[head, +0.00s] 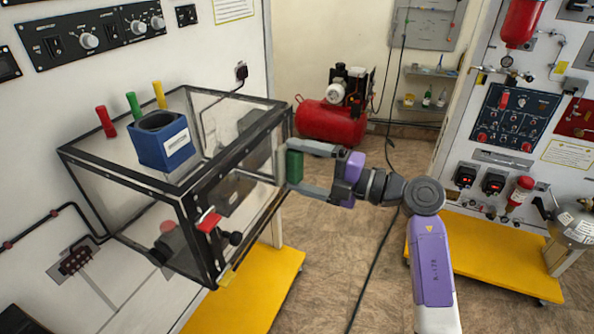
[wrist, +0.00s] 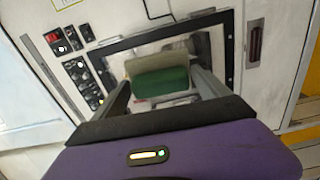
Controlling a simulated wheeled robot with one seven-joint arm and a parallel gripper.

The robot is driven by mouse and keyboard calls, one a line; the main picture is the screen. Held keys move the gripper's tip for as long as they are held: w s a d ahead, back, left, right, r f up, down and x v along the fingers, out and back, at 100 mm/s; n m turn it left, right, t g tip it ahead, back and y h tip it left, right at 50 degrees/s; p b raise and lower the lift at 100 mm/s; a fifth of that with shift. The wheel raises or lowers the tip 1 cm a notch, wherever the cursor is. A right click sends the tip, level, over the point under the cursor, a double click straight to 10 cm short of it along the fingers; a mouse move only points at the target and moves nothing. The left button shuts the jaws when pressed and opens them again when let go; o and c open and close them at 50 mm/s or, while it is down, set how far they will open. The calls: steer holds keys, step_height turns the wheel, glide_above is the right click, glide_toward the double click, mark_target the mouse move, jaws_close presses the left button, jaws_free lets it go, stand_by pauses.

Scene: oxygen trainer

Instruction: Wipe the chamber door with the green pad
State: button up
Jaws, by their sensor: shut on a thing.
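The chamber is a clear box with a black frame at the left in the head view, and its door (head: 225,205) is the clear panel facing my arm. A red handle (head: 209,221) sits near the door's lower left. My gripper (head: 290,166) is shut on the green pad (head: 294,166), at the door's right edge. The pad is close to the door frame; I cannot tell whether it touches. In the wrist view the green pad (wrist: 161,82) lies between the fingers, with a pale layer along its far side and a black-framed window beyond it.
A blue holder (head: 162,142) and red, green and yellow sticks (head: 133,105) stand on the chamber top. Yellow platforms (head: 245,290) lie below. A red compressor (head: 333,120) stands behind. The floor between the panels is mostly clear, with a black cable across it.

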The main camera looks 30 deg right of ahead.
steer(key=shift+s, duration=0.1)
steer(key=shift+s+a, duration=0.7)
steer(key=shift+a, duration=0.3)
steer(key=shift+s+a, duration=0.7)
steer(key=shift+a, duration=0.3)
steer(key=shift+s+a, duration=0.7)
steer(key=shift+a, duration=0.3)
steer(key=shift+s+a, duration=0.5)
steer(key=shift+a, duration=0.35)
steer(key=shift+s+a, duration=0.45)
steer(key=shift+a, duration=0.35)
steer(key=shift+s, duration=0.1)
steer(key=shift+v, duration=2.95)
steer(key=shift+d, duration=0.15)
steer(key=v, duration=0.3)
